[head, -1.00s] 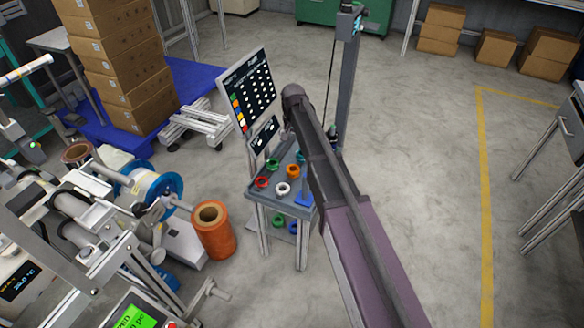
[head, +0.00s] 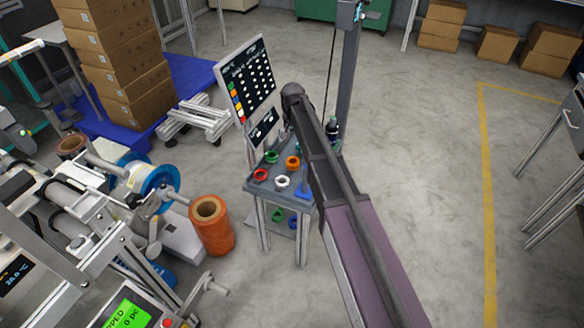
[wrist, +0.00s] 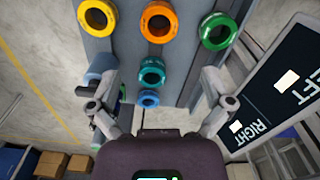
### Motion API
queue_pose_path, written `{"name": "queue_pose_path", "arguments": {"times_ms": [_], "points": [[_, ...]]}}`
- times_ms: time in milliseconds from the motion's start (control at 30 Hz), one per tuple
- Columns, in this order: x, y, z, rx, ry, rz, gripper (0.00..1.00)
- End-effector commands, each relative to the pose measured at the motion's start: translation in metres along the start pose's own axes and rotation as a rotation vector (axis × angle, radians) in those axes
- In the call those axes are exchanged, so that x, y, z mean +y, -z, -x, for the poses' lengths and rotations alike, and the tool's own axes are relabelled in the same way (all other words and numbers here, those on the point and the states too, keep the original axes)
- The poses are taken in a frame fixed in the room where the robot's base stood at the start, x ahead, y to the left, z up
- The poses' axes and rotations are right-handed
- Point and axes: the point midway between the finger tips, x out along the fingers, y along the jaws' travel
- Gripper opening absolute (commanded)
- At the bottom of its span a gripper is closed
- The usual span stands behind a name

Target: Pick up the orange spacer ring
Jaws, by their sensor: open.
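The orange spacer ring (head: 292,162) lies on the grey tray (head: 262,190) of a small stand, beside the green ring (head: 271,157). In the wrist view the orange ring (wrist: 157,21) is near the top edge, between a yellow ring (wrist: 98,17) and the green ring (wrist: 218,30). My gripper (wrist: 158,75) is open, its fingers spread left and right. In the picture a teal ring (wrist: 152,73) and a blue ring (wrist: 149,98) show between the fingers; the orange ring is above them, apart from both fingers. My arm hides the gripper in the head view.
A red ring (head: 260,175) and a white ring (head: 282,182) also lie on the tray. A sign board (head: 248,85) stands at its back left. A dark bottle (head: 332,129) is behind my arm. An orange roll (head: 211,226) and machinery stand left; floor is free at right.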

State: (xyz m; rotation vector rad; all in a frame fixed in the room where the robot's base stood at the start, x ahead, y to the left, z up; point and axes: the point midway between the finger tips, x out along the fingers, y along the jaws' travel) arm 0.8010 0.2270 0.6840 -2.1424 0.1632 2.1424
Motion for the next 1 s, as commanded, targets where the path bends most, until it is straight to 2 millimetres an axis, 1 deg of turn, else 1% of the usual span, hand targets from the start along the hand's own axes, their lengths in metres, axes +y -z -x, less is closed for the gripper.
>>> {"name": "queue_pose_path", "arguments": {"times_ms": [33, 533, 700, 1000], "points": [[0.000, 0.000, -0.008, 0.000, 0.000, 0.000, 1.00], [-0.001, 0.000, -0.044, 0.000, 0.000, 0.001, 1.00], [-0.001, 0.000, -0.050, 0.000, 0.000, 0.001, 1.00], [-0.001, -0.001, -0.050, 0.000, 0.000, 0.001, 1.00]]}}
